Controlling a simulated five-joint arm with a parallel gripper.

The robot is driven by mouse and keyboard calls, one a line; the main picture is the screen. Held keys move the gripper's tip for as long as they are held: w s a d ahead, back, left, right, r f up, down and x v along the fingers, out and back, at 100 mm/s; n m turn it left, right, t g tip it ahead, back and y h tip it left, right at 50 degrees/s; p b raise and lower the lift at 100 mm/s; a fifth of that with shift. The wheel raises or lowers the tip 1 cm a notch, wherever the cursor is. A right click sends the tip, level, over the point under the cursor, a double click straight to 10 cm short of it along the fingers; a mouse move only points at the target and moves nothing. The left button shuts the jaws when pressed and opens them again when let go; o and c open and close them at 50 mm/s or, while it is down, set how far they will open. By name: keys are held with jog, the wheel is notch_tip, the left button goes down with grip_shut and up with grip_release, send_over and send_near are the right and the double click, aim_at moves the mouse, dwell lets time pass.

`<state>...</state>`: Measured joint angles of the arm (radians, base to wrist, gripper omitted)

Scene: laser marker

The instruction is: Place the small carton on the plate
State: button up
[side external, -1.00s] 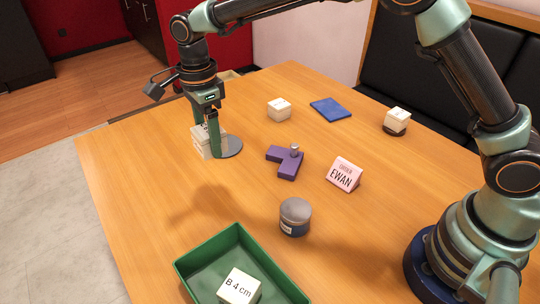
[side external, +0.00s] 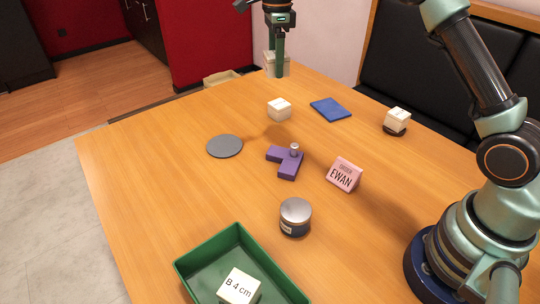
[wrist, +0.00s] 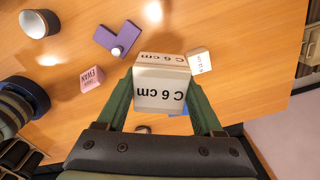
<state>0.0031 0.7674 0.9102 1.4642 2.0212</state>
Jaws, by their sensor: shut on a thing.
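My gripper (side external: 276,68) is shut on a white carton marked "C 6 cm" (wrist: 162,92), held in the air above the table's far part. In the side view the fingers partly hide that carton. A flat grey round plate (side external: 224,146) lies bare on the table, to the left of and nearer than the gripper. Other white cartons are a "B 4 cm" one (side external: 239,287) in the green tray, one (side external: 279,108) on the table beyond the purple block, and one (side external: 397,115) on a dark round base at the right.
A purple L-shaped block with a knob (side external: 286,163), a pink "EWAN" sign (side external: 343,174) and a grey-lidded jar (side external: 295,217) stand mid-table. A flat blue square (side external: 330,108) lies at the back. The green tray (side external: 200,257) is at the front. The table's left side is clear.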

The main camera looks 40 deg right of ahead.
aim_at(331, 115)
jog(key=s+d+m, duration=0.3)
jog(key=d+m, duration=0.1)
jog(key=d, duration=1.7)
notch_tip(331, 115, down, 20)
jog(key=shift+d+r, duration=0.15)
jog(key=shift+r, duration=0.1)
jog(key=o, duration=1.4)
jog(key=shift+f, duration=0.15)
